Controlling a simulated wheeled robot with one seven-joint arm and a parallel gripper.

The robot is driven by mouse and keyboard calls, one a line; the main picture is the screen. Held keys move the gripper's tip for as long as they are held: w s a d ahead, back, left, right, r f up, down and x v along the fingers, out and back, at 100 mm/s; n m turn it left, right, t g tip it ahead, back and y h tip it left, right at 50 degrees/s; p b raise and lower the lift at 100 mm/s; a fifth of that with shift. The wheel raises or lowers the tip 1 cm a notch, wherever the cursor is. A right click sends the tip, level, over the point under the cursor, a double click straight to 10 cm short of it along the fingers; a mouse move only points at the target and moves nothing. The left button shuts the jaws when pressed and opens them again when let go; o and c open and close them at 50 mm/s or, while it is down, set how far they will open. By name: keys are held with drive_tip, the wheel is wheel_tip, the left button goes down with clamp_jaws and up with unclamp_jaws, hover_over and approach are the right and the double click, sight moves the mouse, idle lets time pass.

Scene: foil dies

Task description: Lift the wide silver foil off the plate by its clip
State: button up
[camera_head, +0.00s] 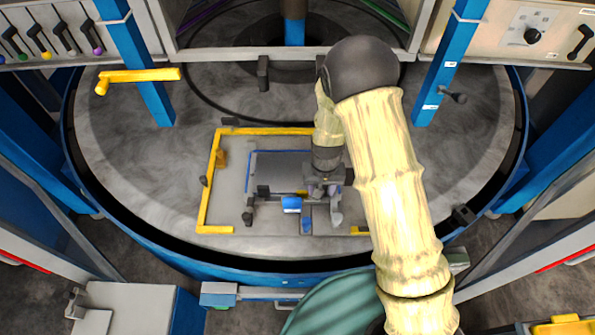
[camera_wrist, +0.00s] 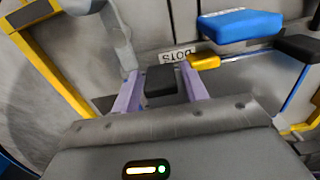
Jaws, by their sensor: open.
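A grey sheet (camera_head: 283,168) with a blue line along its back and left edges lies inside the yellow frame; it looks like the wide silver foil on the plate (camera_head: 231,205). My gripper (camera_head: 323,190) points down at its front right part. In the wrist view my gripper (camera_wrist: 160,72) has its two purple fingers apart. A black block (camera_wrist: 161,88), perhaps the clip, shows between them; I cannot tell whether they touch it. My arm hides the plate's right side.
A blue block (camera_head: 291,204) stands just left of my gripper; it also shows in the wrist view (camera_wrist: 240,25). A yellow frame (camera_head: 212,180) borders the plate. Blue posts (camera_head: 140,70) rise left and right. The round grey table (camera_head: 120,150) is mostly clear at left.

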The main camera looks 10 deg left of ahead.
drive_tip(key=shift+f, duration=0.35)
drive_tip(key=c, duration=0.9)
drive_tip(key=shift+r, duration=0.15)
wheel_tip(320, 180, up, 10)
drive_tip(key=b, duration=0.3)
idle(0.4)
